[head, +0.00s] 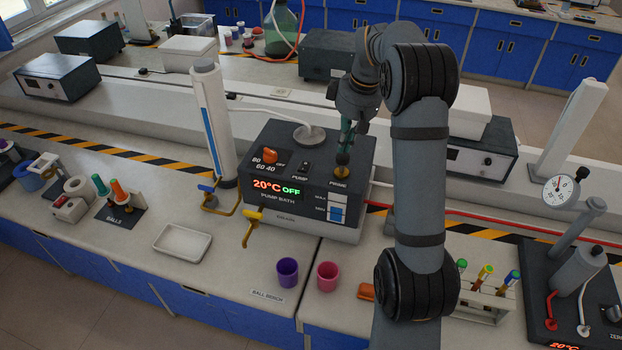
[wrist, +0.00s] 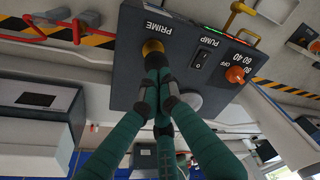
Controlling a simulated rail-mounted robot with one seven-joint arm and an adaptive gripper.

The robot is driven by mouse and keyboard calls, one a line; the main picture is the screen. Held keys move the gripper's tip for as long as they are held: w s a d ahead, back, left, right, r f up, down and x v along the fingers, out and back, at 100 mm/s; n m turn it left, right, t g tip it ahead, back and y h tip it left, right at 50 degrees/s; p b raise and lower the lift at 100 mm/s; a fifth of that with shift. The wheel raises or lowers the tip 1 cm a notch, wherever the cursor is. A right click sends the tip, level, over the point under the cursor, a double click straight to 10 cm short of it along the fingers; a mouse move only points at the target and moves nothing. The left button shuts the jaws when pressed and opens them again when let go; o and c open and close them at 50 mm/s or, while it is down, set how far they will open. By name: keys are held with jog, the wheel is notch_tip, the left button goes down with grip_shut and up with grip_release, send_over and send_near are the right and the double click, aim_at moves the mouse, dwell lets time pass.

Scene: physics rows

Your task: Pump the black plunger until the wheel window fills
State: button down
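The pump bath (head: 303,185) is a dark box with a 20°C OFF display. Its PRIME fitting (head: 342,160) is a gold collar on the top right; it also shows in the wrist view (wrist: 152,47). My gripper (head: 345,148) is right above this collar, pointing down. In the wrist view its teal fingers with dark tips (wrist: 156,62) converge at the collar and look shut. The black plunger is not clear to see; the fingertips hide that spot, so I cannot tell whether they grip it. A small MAX/MIN window (head: 337,210) on the front shows blue and white; no wheel is discernible.
An orange knob (head: 270,155) and a PUMP switch (head: 303,167) are on the box top. A tall white column (head: 213,125) stands to the left. Purple (head: 287,272) and pink (head: 327,276) cups stand in front. A white tray (head: 182,243) lies at front left.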

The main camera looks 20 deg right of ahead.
aim_at(344, 156)
dwell(0.4)
jog(key=shift+f+b, duration=1.8)
jog(key=shift+f, duration=0.25)
jog(key=shift+r+p, duration=1.9)
jog(key=shift+r, duration=0.15)
notch_tip(344, 156, up, 5)
jog(key=p, duration=0.4)
jog(key=shift+p, duration=0.35)
jog(key=shift+f, duration=0.15)
notch_tip(344, 156, down, 6)
jog(key=b, duration=0.6)
jog(key=shift+f, duration=0.1)
